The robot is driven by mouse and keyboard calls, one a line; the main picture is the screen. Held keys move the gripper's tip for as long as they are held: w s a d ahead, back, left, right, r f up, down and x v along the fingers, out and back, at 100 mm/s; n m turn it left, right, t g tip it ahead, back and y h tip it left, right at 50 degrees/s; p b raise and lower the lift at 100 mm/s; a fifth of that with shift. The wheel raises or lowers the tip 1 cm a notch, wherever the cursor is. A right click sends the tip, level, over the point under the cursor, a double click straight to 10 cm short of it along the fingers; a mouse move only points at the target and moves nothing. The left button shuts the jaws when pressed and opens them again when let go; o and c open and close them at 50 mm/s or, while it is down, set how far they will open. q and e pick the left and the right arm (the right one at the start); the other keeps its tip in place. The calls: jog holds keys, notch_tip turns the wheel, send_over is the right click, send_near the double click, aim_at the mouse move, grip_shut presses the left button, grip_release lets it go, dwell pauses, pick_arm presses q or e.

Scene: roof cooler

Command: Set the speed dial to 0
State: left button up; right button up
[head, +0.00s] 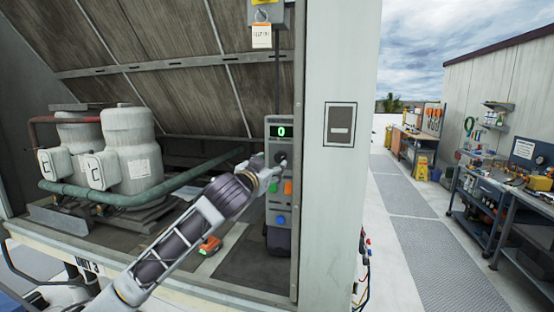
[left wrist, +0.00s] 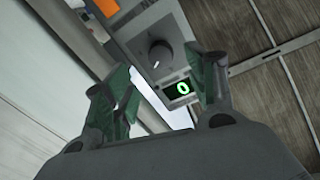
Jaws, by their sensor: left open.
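The speed dial is a dark round knob (left wrist: 160,54) with a light mark, on a grey control box (head: 280,123). The green display (head: 281,131) above the dial reads 0, and it also reads 0 in the left wrist view (left wrist: 180,88). My left gripper (head: 270,166) is open in front of the box, close to the dial. In the left wrist view its two fingers (left wrist: 164,76) stand apart, with the dial beyond them and nothing held. In the head view the gripper partly hides the area by the dial. My right gripper is not in view.
Two grey compressors (head: 132,150) and a green pipe (head: 120,198) are at left. An orange-and-black tool (head: 209,246) lies on the deck.

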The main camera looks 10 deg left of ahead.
aim_at(279, 159)
pick_arm(q)
jog(key=shift+w+d+p, duration=0.2)
jog(key=shift+w+p, duration=0.3)
jog(key=shift+w, duration=1.2)
jog(key=shift+w+d+p, duration=0.2)
jog(key=shift+w+p, duration=0.3)
jog(key=shift+w, duration=1.15)
jog(key=c, duration=1)
jog(key=shift+c, duration=0.2)
